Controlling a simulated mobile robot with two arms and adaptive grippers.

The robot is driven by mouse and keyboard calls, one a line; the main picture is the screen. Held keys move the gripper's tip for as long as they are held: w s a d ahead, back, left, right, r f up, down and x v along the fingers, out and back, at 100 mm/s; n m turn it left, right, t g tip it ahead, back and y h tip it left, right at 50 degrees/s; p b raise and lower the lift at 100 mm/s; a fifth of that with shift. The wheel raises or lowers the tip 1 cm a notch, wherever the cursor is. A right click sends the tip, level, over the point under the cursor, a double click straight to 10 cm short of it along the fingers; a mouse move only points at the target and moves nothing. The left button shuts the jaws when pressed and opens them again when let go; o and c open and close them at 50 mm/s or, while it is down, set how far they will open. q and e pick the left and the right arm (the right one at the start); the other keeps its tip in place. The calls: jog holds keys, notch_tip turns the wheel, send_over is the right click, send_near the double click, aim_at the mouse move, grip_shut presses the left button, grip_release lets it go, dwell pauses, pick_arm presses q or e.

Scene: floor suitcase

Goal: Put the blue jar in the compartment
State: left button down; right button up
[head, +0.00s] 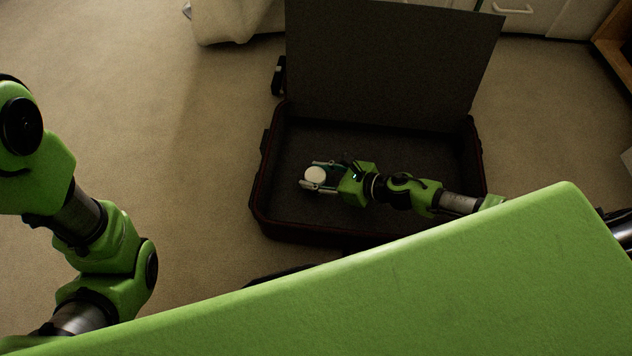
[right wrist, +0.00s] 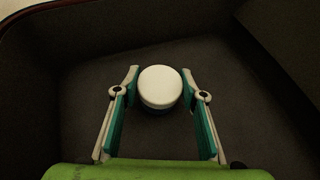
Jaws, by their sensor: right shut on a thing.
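The blue jar (head: 316,174) shows mostly its round white lid, seen from above, inside the left part of the open suitcase (head: 257,190). It also shows in the right wrist view (right wrist: 160,86), upright, with only a little of its dark body visible under the lid. My right gripper (head: 312,176) reaches into the suitcase from the right. Its two fingers are shut on the jar, one on each side, as the right wrist view (right wrist: 160,80) shows. I cannot tell whether the jar's base touches the suitcase floor. My left gripper is out of view.
The suitcase lid (head: 390,60) stands open at the back. The dark interior around the jar looks empty. Carpet (head: 200,130) is clear to the left of the suitcase. A pale draped piece of furniture (head: 225,20) and white cabinets (head: 540,18) stand behind.

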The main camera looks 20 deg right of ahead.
notch_tip(320, 180, down, 2)
jog(key=shift+f+b, duration=0.1)
jog(key=shift+b, duration=0.5)
jog(key=o, duration=1.1)
